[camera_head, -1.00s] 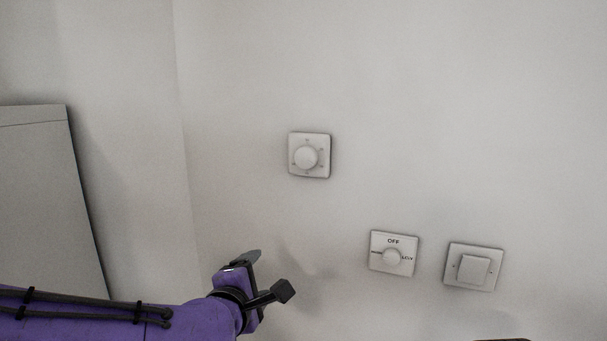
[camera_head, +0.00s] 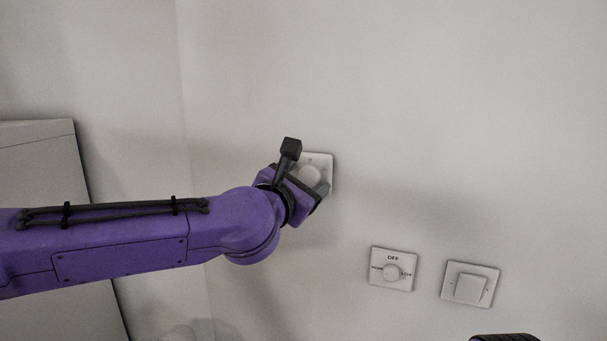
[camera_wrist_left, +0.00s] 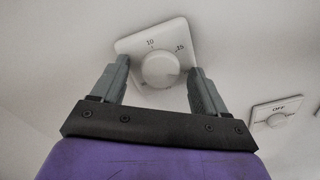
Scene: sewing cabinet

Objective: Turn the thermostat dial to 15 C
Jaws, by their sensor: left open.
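The thermostat is a white square wall plate (camera_head: 327,160) with a round white dial (camera_head: 311,175), partly hidden by my gripper in the head view. In the left wrist view the dial (camera_wrist_left: 160,70) shows on its plate (camera_wrist_left: 178,30), with a 10 mark at its upper left and a 15 mark at its right. My left gripper (camera_head: 306,170) is open at the thermostat. In the wrist view its two grey fingers (camera_wrist_left: 159,75) appear on either side of the dial. I cannot tell whether they touch it.
A switch plate with a small knob and an OFF mark (camera_head: 392,256) is on the wall at the lower right. A plain rocker switch (camera_head: 470,285) is beside it. A grey cabinet-like panel (camera_head: 40,165) stands at the left. The wall above the thermostat is bare.

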